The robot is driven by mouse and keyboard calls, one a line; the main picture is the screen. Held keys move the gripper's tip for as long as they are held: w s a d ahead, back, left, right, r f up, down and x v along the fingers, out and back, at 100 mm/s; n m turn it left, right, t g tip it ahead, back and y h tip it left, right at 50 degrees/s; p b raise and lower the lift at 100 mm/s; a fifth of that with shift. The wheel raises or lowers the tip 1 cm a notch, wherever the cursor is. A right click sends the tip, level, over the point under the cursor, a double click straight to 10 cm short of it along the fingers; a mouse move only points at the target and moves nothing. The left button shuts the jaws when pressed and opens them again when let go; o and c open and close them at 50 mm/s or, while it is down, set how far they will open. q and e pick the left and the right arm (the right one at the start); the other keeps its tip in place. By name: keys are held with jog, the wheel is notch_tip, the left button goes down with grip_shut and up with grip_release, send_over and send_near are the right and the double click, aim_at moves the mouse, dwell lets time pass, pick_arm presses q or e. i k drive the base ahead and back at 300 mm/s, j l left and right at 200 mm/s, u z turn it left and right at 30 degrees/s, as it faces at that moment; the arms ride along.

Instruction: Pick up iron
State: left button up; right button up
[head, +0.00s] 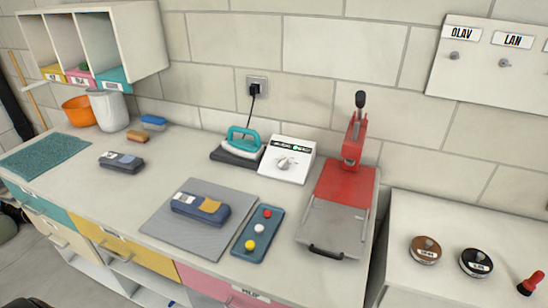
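The iron (240,143) has a teal handle and a pale body. It rests on a dark stand (233,156) at the back of the counter, near the tiled wall. A white box with a dial (287,161) stands just right of it. A black cord (253,104) runs from the wall socket down behind the iron. Neither of my grippers shows in the head view.
A red press (344,185) stands right of the dial box. In front lie a grey mat (170,232) with a dark blue device (201,207) and a tray of coloured balls (242,244). The counter left of the iron has free room.

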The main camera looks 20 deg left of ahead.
aim_at(240, 140)
jog(key=u, duration=1.35)
jog(key=i+j, duration=0.2)
jog(key=j, duration=0.2)
